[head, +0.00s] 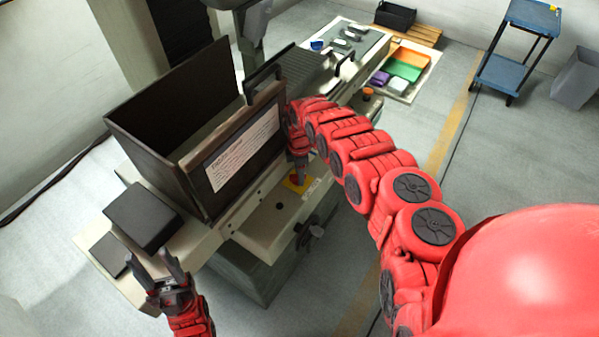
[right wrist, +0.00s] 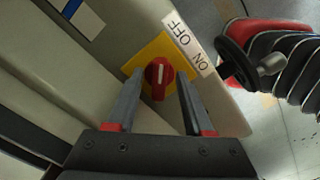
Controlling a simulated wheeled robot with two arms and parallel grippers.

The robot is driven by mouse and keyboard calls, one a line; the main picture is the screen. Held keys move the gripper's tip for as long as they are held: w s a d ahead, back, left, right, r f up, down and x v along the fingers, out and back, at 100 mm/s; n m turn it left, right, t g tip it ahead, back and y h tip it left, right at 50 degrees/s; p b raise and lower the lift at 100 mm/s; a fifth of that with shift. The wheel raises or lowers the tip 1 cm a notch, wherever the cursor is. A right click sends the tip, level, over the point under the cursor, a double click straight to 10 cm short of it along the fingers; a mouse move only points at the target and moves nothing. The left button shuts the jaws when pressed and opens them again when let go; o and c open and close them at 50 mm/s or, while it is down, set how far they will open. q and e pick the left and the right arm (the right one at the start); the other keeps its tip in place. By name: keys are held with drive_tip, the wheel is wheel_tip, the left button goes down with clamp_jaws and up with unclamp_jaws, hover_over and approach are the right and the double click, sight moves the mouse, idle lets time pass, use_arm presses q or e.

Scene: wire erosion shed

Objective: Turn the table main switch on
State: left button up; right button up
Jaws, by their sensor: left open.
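The table main switch is a red rotary knob (right wrist: 158,78) on a yellow plate (right wrist: 152,53), with a white OFF/ON label (right wrist: 188,43) beside it. The white mark on the knob runs roughly up and down in the right wrist view. In the head view, the yellow plate (head: 292,187) is on the front of the machine, partly hidden by my right gripper (head: 298,172). In the right wrist view, my right gripper (right wrist: 159,76) is open, with one finger on each side of the knob and visible gaps to it. My left gripper (head: 154,262) is open and empty beside a black box.
The black box (head: 143,217) sits on the machine's left end. A dark tank with a labelled front panel (head: 240,150) rises above the switch. A handwheel (right wrist: 236,64) is close to the right of the switch. A blue cart (head: 513,70) stands far back on open floor.

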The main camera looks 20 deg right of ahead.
clamp_jaws()
